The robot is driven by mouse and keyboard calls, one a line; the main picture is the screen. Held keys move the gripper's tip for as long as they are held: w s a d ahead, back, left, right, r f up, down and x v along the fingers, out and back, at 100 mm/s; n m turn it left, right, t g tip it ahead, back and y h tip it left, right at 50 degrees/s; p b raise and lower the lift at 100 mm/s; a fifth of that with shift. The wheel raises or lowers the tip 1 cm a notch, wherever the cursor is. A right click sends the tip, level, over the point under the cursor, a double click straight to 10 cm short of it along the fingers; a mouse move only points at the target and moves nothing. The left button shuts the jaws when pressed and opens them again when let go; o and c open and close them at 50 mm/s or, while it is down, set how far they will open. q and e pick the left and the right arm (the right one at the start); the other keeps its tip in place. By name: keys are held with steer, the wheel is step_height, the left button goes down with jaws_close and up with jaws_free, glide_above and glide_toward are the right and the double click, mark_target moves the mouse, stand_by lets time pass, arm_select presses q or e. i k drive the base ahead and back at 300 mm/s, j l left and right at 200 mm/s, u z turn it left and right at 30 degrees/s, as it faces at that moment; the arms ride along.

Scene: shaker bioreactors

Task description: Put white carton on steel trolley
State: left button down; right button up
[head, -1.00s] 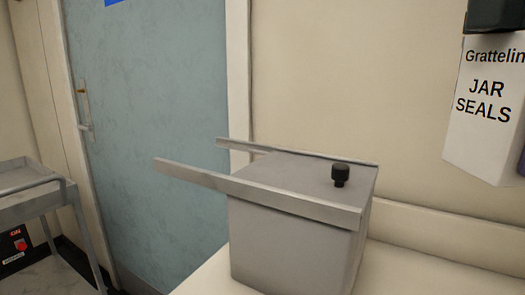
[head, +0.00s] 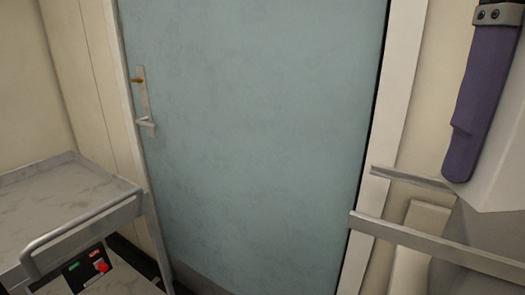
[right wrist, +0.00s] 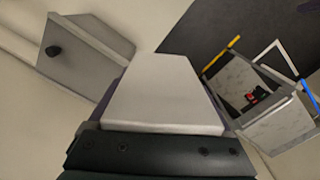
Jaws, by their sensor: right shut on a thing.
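The white carton (right wrist: 165,92) is held in my right gripper (head: 484,95). In the right wrist view the carton stands out from the dark gripper body, with purple finger edges at its sides. In the head view only part of the carton (head: 507,160) shows at the right edge, behind a purple finger. The steel trolley (head: 100,217) is at the lower left of the head view, far from the carton, with a grey top and a bar handle. It also appears at the right of the right wrist view (right wrist: 275,128). My left gripper is not in view.
A grey box (right wrist: 92,62) with a black knob shows in the right wrist view. Its two metal rails (head: 430,243) reach in from the right in the head view, below the carton. A blue-grey door (head: 250,120) fills the middle. A black panel (head: 92,268) with a red button is under the trolley top.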

mark_target(57, 222)
steer(key=i+j, duration=0.15)
steer(key=j, duration=0.4)
steer(key=i+j, duration=0.2)
steer(key=j, duration=0.35)
steer(key=i+j, duration=0.15)
steer(key=j, duration=0.35)
steer(key=i+j, duration=0.15)
steer(key=j, duration=0.4)
steer(key=i+j, duration=0.15)
steer(key=j, duration=0.4)
steer(key=i+j, duration=0.2)
steer(key=j, duration=0.35)
steer(key=i+j, duration=0.15)
steer(key=j, duration=0.35)
steer(key=i+j, duration=0.15)
steer(key=j, duration=0.4)
